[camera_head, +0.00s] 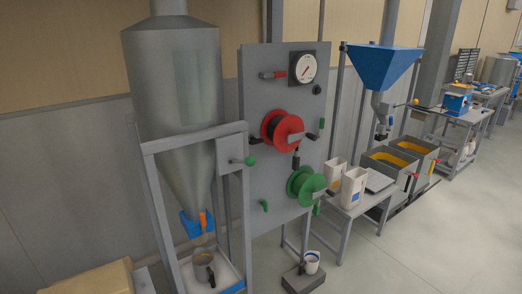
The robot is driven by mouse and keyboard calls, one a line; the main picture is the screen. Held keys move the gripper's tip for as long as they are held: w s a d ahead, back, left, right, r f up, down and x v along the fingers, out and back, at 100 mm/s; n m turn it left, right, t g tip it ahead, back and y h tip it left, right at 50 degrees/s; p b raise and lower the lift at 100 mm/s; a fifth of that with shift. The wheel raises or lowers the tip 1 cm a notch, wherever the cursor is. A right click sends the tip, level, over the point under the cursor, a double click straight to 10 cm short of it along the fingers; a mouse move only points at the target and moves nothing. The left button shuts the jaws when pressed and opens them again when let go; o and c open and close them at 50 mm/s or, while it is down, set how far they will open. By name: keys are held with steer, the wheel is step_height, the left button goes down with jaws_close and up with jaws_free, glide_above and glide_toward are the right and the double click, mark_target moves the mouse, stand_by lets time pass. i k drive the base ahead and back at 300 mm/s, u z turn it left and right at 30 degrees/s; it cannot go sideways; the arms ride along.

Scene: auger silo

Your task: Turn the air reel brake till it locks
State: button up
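A grey upright panel (252,140) carries two reels. The red reel (290,131) sits higher, with a dark core and a black handle (296,160) below it. The green reel (312,185) sits lower right, with a green grip at its lower edge. A small green lever (264,206) is left of the green reel. A black piece (311,136) sticks out right of the red reel. No label shows which reel is for air, and I cannot tell which part is its brake. My gripper is not in view.
Above the reels are a dial gauge (303,68) and a red-handled valve (274,75). A grey silo (172,90) in a frame stands left. A blue hopper (382,68) and a bench with white jugs (353,187) stand right. Clear floor (400,250) lies front right.

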mark_target(253, 140)
steer(key=u, duration=0.15)
steer(key=k, duration=0.2)
steer(key=z, duration=0.4)
steer(key=i, duration=0.85)
steer(key=u, duration=5.1)
steer(key=i, duration=0.15)
steer(key=z, duration=2.9)
